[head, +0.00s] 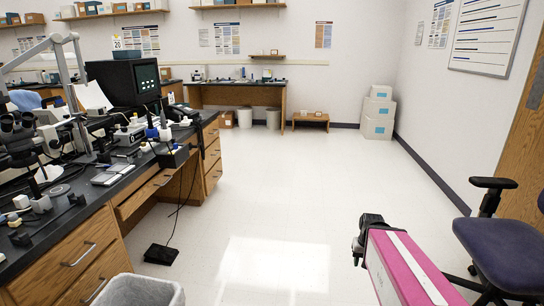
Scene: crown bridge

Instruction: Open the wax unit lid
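I cannot pick out the wax unit or its lid for sure among the small devices on the black-topped bench (95,200) at the left. A small dark box (172,156) sits near the bench's right edge, and a pale device with a dial (130,136) stands behind it. My pink and white arm reaches in from the bottom right, over the floor and well away from the bench. A black part at its far end (370,232) may be my gripper; its fingers cannot be made out. Nothing is seen held there.
An office chair (505,250) is at the right. The middle floor is clear.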

